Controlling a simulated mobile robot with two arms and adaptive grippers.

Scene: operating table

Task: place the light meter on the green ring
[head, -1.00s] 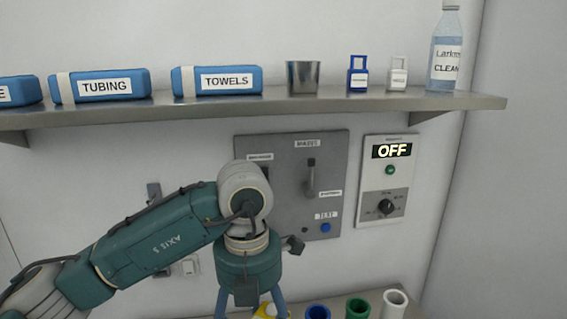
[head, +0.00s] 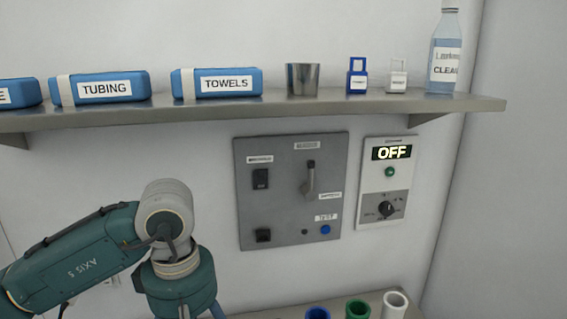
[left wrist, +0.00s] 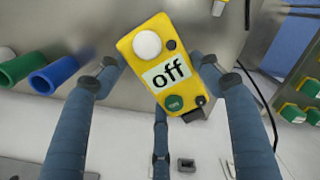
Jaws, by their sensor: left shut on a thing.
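The light meter (left wrist: 167,65) is a yellow box with a white dome, a small display reading "off" and a green button. In the left wrist view my left gripper (left wrist: 158,70) is shut on it, with blue-grey fingers on both sides. In the head view my left wrist (head: 180,275) is at the lower left; its fingertips and the meter are below the frame. The green ring (head: 357,309) stands upright on the lower ledge, partly cut off by the frame's bottom edge. It also shows in the left wrist view (left wrist: 22,66). My right gripper is not in view.
A blue ring (head: 318,313) and a white ring (head: 395,303) flank the green one. Above is a metal shelf (head: 250,106) with blue packs, a cup and a bottle. A grey switch panel (head: 290,215) and an "OFF" box (head: 387,180) are on the wall.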

